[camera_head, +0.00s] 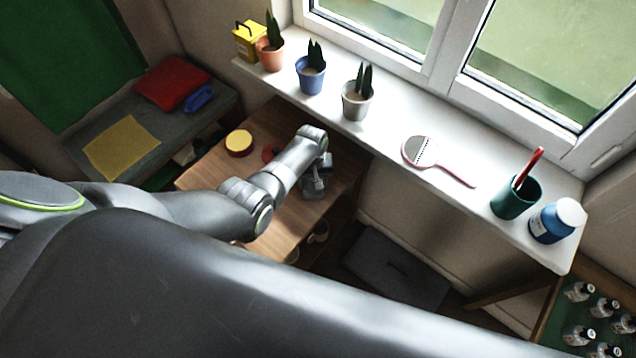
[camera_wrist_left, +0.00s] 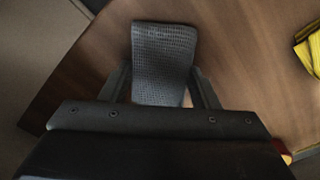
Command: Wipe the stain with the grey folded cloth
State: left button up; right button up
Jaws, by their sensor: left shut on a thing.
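The grey folded cloth (camera_wrist_left: 163,58) has a fine woven pattern and sits between the fingers of my left gripper (camera_wrist_left: 163,92) in the left wrist view. The gripper is shut on it, and the cloth sticks out past the fingertips over the brown wooden table. In the head view my left gripper (camera_head: 316,188) points down over the wooden table (camera_head: 215,175). I cannot tell whether the cloth touches the wood. No stain can be made out for certain; a red patch or object (camera_head: 269,152) shows beside my left arm, partly hidden. My right gripper is not in view.
A round yellow and red tin (camera_head: 239,142) stands on the table left of my arm. Something yellow (camera_wrist_left: 309,48) lies at the wrist view's right edge. The white windowsill (camera_head: 400,118) behind holds potted plants, a hand mirror (camera_head: 421,151), a green cup (camera_head: 514,198) and a blue jar (camera_head: 551,224).

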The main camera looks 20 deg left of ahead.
pick_arm(q)
jog(key=shift+w+a+f+b, duration=0.1)
jog(key=shift+w+a+b, duration=0.25)
jog(key=shift+a, duration=0.7)
jog(key=shift+w+a+r+b, duration=0.15)
jog(key=shift+w+a, duration=0.25)
jog(key=shift+a, duration=0.65)
jog(key=shift+w+a+f+b, duration=0.15)
jog(key=shift+w+a+b, duration=0.2)
jog(key=shift+a, duration=0.7)
jog(key=shift+s+d+p, duration=0.25)
jog(key=shift+d+p, duration=0.2)
jog(key=shift+d, duration=0.3)
jog(key=shift+s+d+p, duration=0.25)
jog(key=shift+d+p, duration=0.2)
jog(key=shift+d, duration=0.3)
jog(key=shift+s+d+p, duration=0.25)
jog(key=shift+s+d, duration=0.1)
jog(key=shift+d, duration=0.55)
jog(key=shift+s+d+p, duration=0.2)
jog(key=shift+s+d, duration=0.15)
jog(key=shift+d, duration=0.55)
jog(key=shift+s+d, duration=0.3)
jog(key=shift+d, duration=0.3)
jog(key=shift+s+d+p, duration=0.3)
jog(key=shift+d+p, duration=0.15)
jog(key=shift+d, duration=0.5)
